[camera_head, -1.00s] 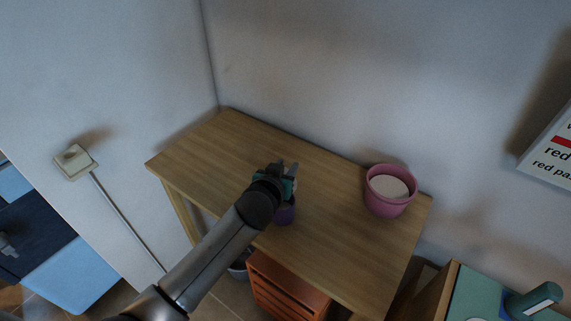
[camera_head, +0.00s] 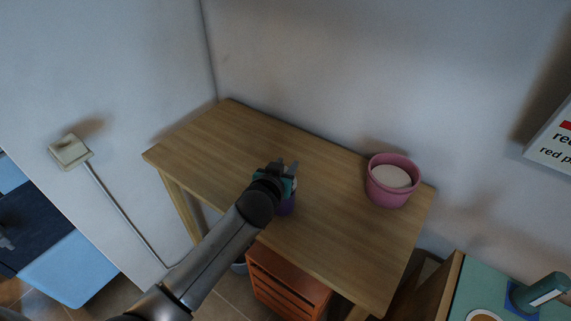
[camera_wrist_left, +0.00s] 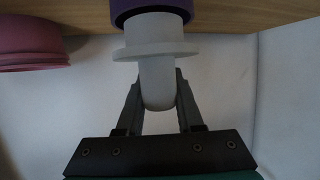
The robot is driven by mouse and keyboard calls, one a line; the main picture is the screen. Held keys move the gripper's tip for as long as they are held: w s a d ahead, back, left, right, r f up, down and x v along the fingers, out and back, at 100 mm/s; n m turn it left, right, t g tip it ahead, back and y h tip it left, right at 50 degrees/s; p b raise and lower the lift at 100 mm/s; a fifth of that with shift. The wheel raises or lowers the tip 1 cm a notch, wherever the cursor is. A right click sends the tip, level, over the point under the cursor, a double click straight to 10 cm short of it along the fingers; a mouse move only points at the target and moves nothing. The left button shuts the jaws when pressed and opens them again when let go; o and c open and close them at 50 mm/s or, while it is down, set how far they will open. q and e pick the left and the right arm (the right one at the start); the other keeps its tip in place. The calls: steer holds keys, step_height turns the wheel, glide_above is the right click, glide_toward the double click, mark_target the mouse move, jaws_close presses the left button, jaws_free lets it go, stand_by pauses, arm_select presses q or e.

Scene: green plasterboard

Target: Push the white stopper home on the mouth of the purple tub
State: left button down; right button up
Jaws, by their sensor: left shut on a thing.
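The purple tub (camera_head: 288,207) stands on the wooden table, mostly hidden behind my left gripper (camera_head: 285,166) in the head view. In the left wrist view, the tub (camera_wrist_left: 122,8) shows at the top edge, cut off by the frame. My left gripper (camera_wrist_left: 156,85) is shut on the white stopper (camera_wrist_left: 157,50), one finger on each side of its knob. The stopper's plug end is at the tub's mouth; its wide flange stands a little apart from the rim. How deep the plug sits is unclear. My right gripper is out of view.
A pink pot (camera_head: 392,184) with pale contents stands at the table's right end, also in the left wrist view (camera_wrist_left: 30,45). The wooden table (camera_head: 225,140) is otherwise clear, with a wall behind. An orange drawer unit (camera_head: 285,285) stands below its front edge.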

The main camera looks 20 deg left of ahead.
arm_select(q)
steer(key=shift+f+b, duration=0.7)
steer(key=shift+f, duration=0.35)
steer(key=shift+f, duration=0.15)
steer(key=shift+c, duration=2.3)
jaws_free()
steer(key=p+v, duration=0.2)
steer(key=v, duration=1.3)
steer(key=shift+p, duration=0.4)
steer(key=shift+s+a, duration=0.1)
